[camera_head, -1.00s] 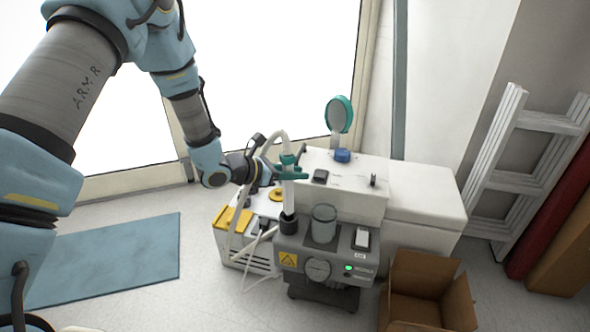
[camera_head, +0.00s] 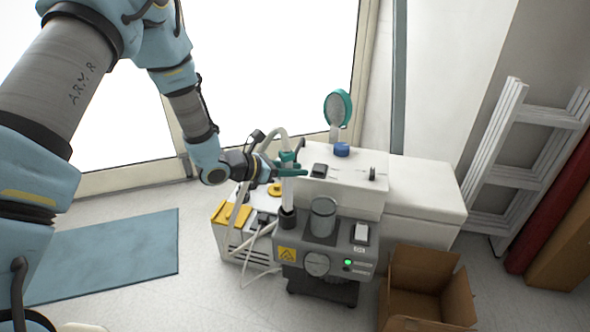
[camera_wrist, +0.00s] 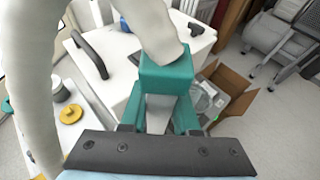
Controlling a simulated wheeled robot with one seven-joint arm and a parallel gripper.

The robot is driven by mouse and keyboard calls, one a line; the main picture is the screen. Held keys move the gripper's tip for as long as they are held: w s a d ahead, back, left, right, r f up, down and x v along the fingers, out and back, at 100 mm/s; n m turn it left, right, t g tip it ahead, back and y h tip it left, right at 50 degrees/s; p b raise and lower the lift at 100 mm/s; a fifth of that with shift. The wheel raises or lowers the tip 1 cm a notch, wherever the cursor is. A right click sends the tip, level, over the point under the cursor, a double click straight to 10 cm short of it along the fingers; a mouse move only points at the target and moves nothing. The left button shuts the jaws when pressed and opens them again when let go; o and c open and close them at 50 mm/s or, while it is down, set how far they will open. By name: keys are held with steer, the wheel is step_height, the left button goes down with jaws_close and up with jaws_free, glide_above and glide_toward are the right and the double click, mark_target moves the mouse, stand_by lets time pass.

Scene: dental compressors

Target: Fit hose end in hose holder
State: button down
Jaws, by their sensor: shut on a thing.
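My gripper (camera_head: 289,170) is shut on the hose end (camera_head: 287,191), whose pale straight tube hangs upright below the teal jaws. The black hose holder (camera_head: 287,219) is a cup at the left front of the grey compressor. The tube's lower tip meets the cup's mouth in the picture; I cannot tell how deep it sits. In the wrist view my gripper (camera_wrist: 160,112) holds the hose end under a teal block (camera_wrist: 165,76), with the white hose (camera_wrist: 150,25) rising from it. The holder is hidden there.
The grey compressor (camera_head: 340,262) carries a clear jar (camera_head: 323,218) right of the holder. A white cabinet (camera_head: 345,188) stands behind. A white unit with a yellow panel (camera_head: 231,215) is at left. An open cardboard box (camera_head: 428,287) is at right. The white hose loops beside the arm.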

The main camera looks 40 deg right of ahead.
steer(key=shift+f+b, duration=1.5)
steer(key=shift+f, duration=0.25)
steer(key=shift+f+b, duration=0.95)
steer(key=shift+f, duration=0.15)
steer(key=c, duration=0.6)
jaws_free()
steer(key=shift+w+a+r, duration=0.1)
steer(key=p+v, duration=0.1)
steer(key=v, duration=0.9)
steer(key=shift+a+r, duration=0.15)
steer(key=shift+a, duration=0.1)
